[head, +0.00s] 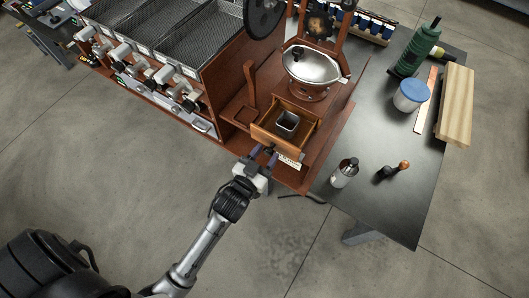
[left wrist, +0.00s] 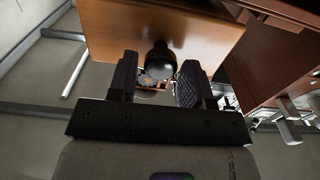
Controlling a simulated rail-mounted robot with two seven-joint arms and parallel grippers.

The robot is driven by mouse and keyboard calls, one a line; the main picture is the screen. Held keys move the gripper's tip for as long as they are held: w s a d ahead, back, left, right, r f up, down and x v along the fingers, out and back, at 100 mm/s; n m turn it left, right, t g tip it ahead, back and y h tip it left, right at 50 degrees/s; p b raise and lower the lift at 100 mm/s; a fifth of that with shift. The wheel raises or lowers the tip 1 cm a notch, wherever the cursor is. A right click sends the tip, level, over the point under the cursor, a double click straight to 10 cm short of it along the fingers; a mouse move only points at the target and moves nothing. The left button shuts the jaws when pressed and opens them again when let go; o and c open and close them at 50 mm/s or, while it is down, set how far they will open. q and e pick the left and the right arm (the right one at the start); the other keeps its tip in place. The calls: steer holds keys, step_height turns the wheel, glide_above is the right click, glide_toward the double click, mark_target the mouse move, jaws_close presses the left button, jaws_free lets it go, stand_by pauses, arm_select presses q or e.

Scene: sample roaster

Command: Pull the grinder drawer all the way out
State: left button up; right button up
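The wooden grinder drawer (head: 267,137) sticks out of the front of the wooden grinder body, with a small metal tin (head: 287,121) inside it. My left gripper (head: 263,156) is at the drawer's front. In the left wrist view, the drawer front (left wrist: 115,30) fills the top, and its dark round knob (left wrist: 160,62) sits between my two fingers (left wrist: 158,80). The fingers are apart, with narrow gaps visible beside the knob, so they look open around it. My right gripper is not in view.
The grinder's metal hopper bowl (head: 312,65) is above the drawer. The roaster trays (head: 205,45) stand to the left. On the dark table (head: 400,205) are a steel bottle (head: 344,172), a tamper-like tool (head: 393,170), a blue-lidded jar (head: 411,96) and a green bottle (head: 415,50). Open floor lies in front.

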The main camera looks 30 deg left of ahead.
arm_select(q)
steer(key=shift+o, duration=1.1)
steer(key=shift+s, duration=0.1)
steer(key=s+p, duration=0.1)
steer(key=s, duration=1.2)
steer(key=shift+s, duration=0.35)
steer(key=shift+d, duration=0.1)
